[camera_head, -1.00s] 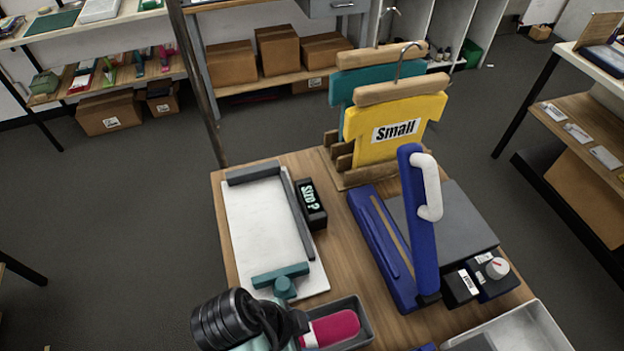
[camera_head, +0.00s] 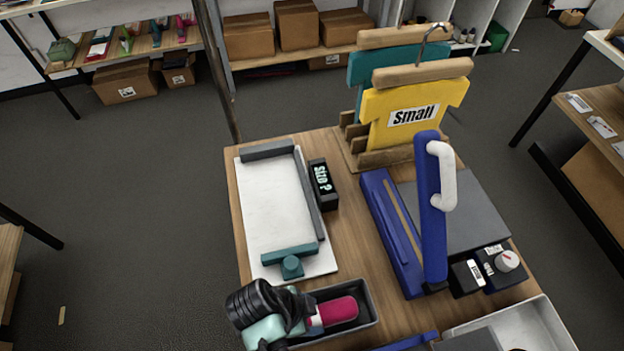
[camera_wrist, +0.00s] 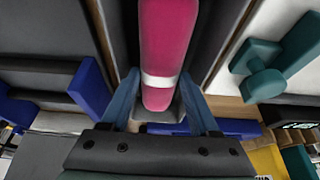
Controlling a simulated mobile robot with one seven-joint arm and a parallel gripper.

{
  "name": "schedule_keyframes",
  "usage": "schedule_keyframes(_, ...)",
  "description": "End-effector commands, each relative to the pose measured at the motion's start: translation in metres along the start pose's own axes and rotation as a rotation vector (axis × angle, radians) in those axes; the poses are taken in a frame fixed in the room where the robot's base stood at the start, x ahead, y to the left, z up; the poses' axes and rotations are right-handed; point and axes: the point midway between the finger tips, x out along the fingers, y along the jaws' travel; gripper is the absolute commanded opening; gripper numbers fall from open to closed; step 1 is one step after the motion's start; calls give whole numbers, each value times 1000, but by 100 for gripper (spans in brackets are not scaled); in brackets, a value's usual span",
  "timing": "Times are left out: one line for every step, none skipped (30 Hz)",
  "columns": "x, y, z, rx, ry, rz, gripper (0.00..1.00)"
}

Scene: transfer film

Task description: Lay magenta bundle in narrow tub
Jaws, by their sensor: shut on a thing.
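The magenta bundle (camera_head: 338,310), a roll with a white band, is at the narrow grey tub (camera_head: 374,313) near the table's front. In the head view it appears within the tub's outline; whether it rests on the floor is unclear. My gripper (camera_wrist: 158,80) is shut on the bundle near its white band, one blue finger on each side. In the wrist view the bundle (camera_wrist: 168,35) lies lengthwise between the tub's dark walls (camera_wrist: 208,35). My black wrist hides the tub's left end in the head view.
A white board (camera_head: 275,215) with grey and teal bars lies left of a small black display (camera_head: 322,184). A blue press (camera_head: 430,215) stands to the right. A pale tray (camera_head: 530,325) is at front right. Yellow and teal shirt forms (camera_head: 412,112) stand at the back.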

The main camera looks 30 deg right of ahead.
Motion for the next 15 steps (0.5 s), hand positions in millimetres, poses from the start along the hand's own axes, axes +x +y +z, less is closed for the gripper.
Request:
schedule_keyframes(0, -1, 0, 1, 0, -1, 0)
schedule_keyframes(0, -1, 0, 1, 0, -1, 0)
schedule_keyframes(0, -1, 0, 1, 0, -1, 0)
schedule_keyframes(0, -1, 0, 1, 0, -1, 0)
schedule_keyframes(0, 0, 0, 1, 0, -1, 0)
schedule_keyframes(2, 0, 0, 0, 0, -1, 0)
schedule_keyframes(3, 0, 1, 0, 0, -1, 0)
schedule_keyframes(3, 0, 1, 0, 0, 0, 64)
schedule_keyframes(2, 0, 1, 0, 0, 0, 71)
schedule_keyframes(2, 0, 1, 0, 0, 0, 74)
schedule_keyframes(2, 0, 1, 0, 0, 0, 74)
schedule_keyframes(2, 0, 1, 0, 0, 0, 74)
schedule_keyframes(2, 0, 1, 0, 0, 0, 74)
schedule_keyframes(2, 0, 1, 0, 0, 0, 74)
schedule_keyframes(2, 0, 1, 0, 0, 0, 74)
